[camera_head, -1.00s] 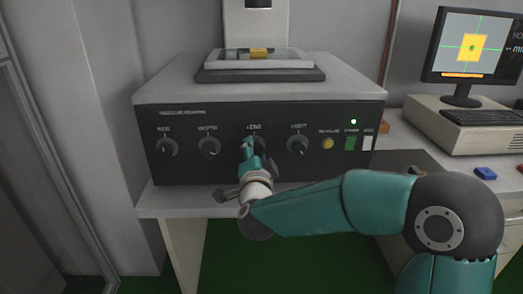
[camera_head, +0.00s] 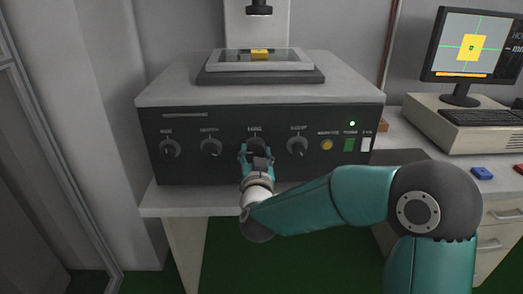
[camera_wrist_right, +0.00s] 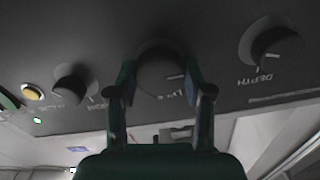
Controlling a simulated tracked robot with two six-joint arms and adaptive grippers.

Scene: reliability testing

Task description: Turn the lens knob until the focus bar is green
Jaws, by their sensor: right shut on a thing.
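The lens knob (camera_head: 255,144) is the third dark knob from the left on the front panel of the machine, partly hidden by my gripper. My right gripper (camera_head: 256,155) is at it, with its fingers on either side. In the right wrist view the lens knob (camera_wrist_right: 162,68) sits between the two fingers of my right gripper (camera_wrist_right: 162,92), which is shut on it. The monitor (camera_head: 473,46) shows a yellow square with green cross lines and an orange bar (camera_head: 463,74) along the bottom. My left gripper is not in view.
Beside the lens knob are the depth knob (camera_head: 211,147) and another knob (camera_head: 297,146). A yellow button (camera_head: 327,144) and a green switch (camera_head: 349,144) are further right. A small yellow piece (camera_head: 259,54) lies on the stage on top. A blue block (camera_head: 482,173) lies on the right desk.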

